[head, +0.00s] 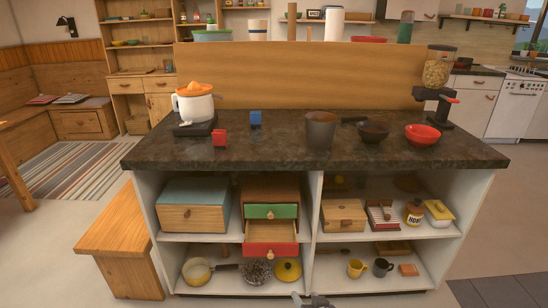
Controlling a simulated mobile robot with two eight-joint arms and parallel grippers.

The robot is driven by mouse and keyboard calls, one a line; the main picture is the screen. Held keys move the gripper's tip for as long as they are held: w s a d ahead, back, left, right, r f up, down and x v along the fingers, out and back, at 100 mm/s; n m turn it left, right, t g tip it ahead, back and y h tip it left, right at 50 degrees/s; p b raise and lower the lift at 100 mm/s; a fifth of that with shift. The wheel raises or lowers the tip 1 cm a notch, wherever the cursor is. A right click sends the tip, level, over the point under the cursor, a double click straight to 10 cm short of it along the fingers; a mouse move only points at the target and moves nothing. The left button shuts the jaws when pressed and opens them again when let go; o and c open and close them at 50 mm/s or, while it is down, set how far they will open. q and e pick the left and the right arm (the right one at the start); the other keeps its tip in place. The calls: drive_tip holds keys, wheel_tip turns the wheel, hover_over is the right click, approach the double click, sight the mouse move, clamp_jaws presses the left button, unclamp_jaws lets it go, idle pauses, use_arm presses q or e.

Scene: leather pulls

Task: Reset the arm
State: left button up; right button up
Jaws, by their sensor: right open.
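My right gripper (312,300) shows only in part at the bottom edge of the head view, in front of the island's lower shelf. It is open, and I see nothing between its fingers. Above it and to the left is a small wooden drawer unit (284,191) on the upper shelf. Its red-fronted drawer (271,250) is pulled out, and the inside shows as bare wood. The green-fronted drawer (271,212) above it sits further back. My left gripper is not in view.
The island's dark countertop (270,148) holds a red block (220,138), a blue block (256,118), a grey cup (320,130), a dark bowl (373,131) and a red bowl (422,134). A wooden bench (115,235) stands at the left. The floor at right is clear.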

drive_tip(key=s+d+g+h, duration=0.1)
drive_tip(key=s+d+g, duration=0.35)
drive_tip(key=s, duration=0.95)
drive_tip(key=s+d+g+h, duration=0.25)
drive_tip(key=s+d, duration=0.25)
drive_tip(key=s, duration=1)
use_arm(q)
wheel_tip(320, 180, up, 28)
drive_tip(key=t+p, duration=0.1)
drive_tip(key=p, duration=2.3)
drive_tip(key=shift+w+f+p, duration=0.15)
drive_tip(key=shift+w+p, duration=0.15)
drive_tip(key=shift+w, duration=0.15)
use_arm(e)
wheel_tip(320, 180, up, 27)
drive_tip(key=w+t, duration=0.1)
drive_tip(key=w, duration=0.1)
drive_tip(key=shift+a+f+y, duration=0.15)
drive_tip(key=shift+a+y, duration=0.1)
drive_tip(key=shift+y, duration=0.2)
